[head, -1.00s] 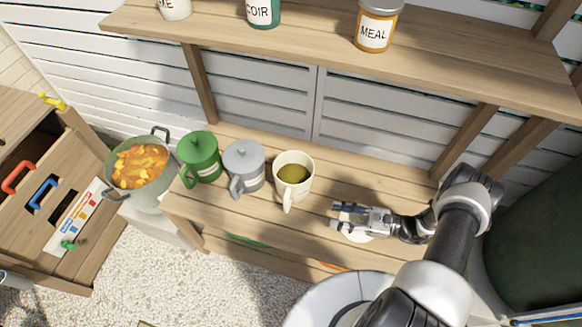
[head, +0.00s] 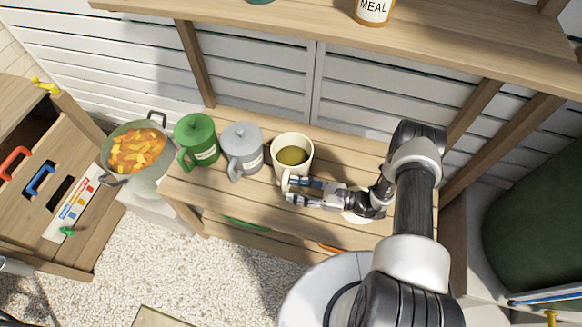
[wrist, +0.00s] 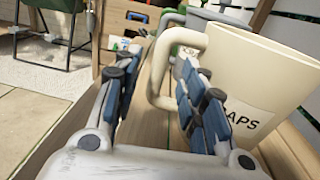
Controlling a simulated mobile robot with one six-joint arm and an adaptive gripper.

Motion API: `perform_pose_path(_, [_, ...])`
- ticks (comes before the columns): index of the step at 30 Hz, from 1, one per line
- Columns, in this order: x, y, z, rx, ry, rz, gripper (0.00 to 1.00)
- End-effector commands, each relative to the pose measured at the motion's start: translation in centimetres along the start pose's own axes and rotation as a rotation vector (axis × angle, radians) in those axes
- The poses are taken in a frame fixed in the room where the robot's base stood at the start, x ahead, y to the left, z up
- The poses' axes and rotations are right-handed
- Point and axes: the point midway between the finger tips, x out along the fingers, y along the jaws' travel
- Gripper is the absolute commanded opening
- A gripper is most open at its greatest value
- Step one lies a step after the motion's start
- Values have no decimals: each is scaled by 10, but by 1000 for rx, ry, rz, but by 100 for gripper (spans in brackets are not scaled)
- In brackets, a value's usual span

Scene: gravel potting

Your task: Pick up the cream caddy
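The cream caddy (head: 304,172) stands upright and without a lid on the wooden bench, with something olive-brown inside. Its handle (head: 286,180) points toward the front of the bench. In the wrist view the cream caddy (wrist: 255,75) fills the right side, with dark letters "APS" showing. My gripper (head: 290,191) is at the caddy's handle side. My gripper (wrist: 162,95) is open in the wrist view, and the handle (wrist: 157,70) appears in the gap between its fingers. I cannot tell whether either finger touches it.
A grey lidded caddy (head: 243,147) and a green lidded caddy (head: 196,138) stand left of the cream one. A pot of orange and yellow pieces (head: 136,172) is further left. A round whitish object (head: 358,216) lies partly under my arm. A shelf (head: 440,45) hangs above.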

Motion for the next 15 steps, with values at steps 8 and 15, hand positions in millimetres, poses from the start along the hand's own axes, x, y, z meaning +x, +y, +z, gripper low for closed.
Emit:
perform_pose_path(8, [38, 1, -1, 0, 0, 3, 38])
perform_pose_path(15, [40, 1, 0, 0, 0, 1, 38])
